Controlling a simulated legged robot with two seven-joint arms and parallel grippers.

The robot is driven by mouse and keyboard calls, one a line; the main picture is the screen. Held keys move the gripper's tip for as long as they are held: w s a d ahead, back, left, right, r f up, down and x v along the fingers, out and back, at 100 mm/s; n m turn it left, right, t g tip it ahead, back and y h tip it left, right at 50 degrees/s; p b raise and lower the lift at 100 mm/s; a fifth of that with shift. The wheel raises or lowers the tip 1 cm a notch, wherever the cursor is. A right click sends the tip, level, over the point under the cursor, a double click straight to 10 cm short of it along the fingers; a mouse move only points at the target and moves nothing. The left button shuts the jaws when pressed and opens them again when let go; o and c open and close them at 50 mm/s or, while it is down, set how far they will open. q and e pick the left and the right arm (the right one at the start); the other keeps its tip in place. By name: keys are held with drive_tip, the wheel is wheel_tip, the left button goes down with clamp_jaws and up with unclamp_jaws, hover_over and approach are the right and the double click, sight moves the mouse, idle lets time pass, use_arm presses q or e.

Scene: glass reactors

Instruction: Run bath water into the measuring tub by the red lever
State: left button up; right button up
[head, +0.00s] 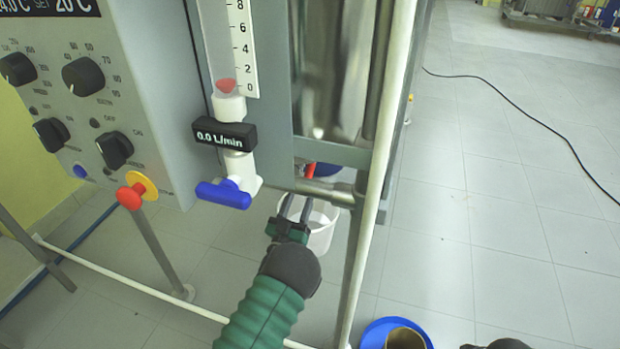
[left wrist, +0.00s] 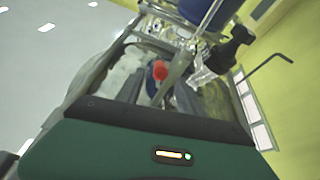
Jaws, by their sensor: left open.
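The red lever (head: 310,170) shows in the head view under the steel vessel, beside a dark blue part. A red spot that looks like the lever (left wrist: 160,70) also shows in the left wrist view, between the finger tips.
A flow meter reading 0.0 L/min (head: 222,134) with a blue handle (head: 223,193) hangs left of the lever. A red knob (head: 130,196) sits on the control cabinet. The frame post (head: 375,170) stands close right of my gripper. A blue dish (head: 374,334) holds a brassy cup (head: 405,339).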

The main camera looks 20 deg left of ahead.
sight(309, 172)
use_arm(q)
drive_tip(key=b+x, duration=0.3)
drive_tip(key=x, duration=0.4)
drive_tip(key=shift+w, duration=0.2)
drive_tip(key=shift+w+r, duration=0.35)
drive_tip(key=shift+w, duration=0.05)
drive_tip(key=shift+f, duration=0.1)
clamp_jaws()
idle(0.5)
